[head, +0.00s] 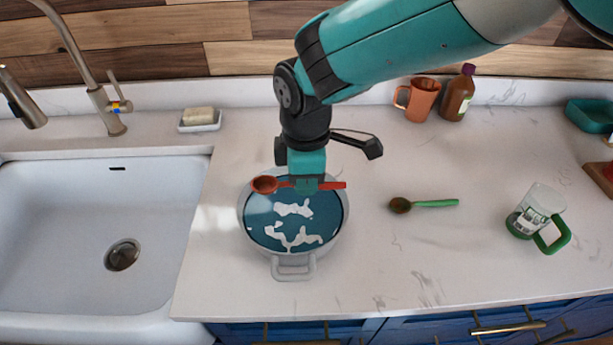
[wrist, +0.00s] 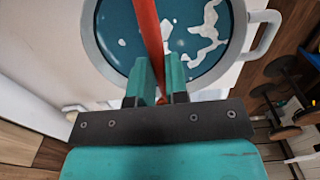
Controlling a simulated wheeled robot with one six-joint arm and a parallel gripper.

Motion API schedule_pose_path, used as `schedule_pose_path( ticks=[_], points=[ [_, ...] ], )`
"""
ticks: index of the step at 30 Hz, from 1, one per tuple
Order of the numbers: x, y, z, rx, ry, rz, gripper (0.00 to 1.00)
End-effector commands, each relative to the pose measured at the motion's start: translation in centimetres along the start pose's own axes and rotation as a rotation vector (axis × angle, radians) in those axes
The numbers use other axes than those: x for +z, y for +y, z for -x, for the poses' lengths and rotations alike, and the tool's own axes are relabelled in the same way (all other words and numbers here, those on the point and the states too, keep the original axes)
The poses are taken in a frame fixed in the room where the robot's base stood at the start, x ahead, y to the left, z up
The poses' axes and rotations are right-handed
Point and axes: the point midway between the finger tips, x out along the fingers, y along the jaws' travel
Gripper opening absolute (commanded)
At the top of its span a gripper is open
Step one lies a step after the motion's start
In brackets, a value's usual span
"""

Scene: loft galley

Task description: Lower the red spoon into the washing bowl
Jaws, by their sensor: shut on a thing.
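The red spoon (head: 333,185) lies across my gripper (head: 306,184), its bowl end to the left and its handle end to the right in the head view. My gripper is shut on the spoon's handle. The spoon also shows between the fingers in the wrist view (wrist: 147,30). The washing bowl (head: 341,226) is a pale round bowl holding blue water with white foam patches. My gripper and the spoon are over the back part of the bowl; the exact height above the water is hard to tell. The bowl's rim shows in the wrist view (wrist: 92,40).
A green-handled spoon (head: 436,203) lies right of the bowl. An orange mug (head: 420,99) and a brown bottle (head: 457,94) stand behind. The sink (head: 60,225) and soap dish (head: 200,126) are left.

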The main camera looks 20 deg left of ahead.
Motion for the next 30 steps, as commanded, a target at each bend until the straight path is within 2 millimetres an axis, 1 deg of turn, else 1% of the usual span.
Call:
schedule_pose_path(
  ticks=[30],
  points=[
    [0.0, 0.0, -5.4, -0.001, -0.001, 0.000, 0.00]
  ],
)
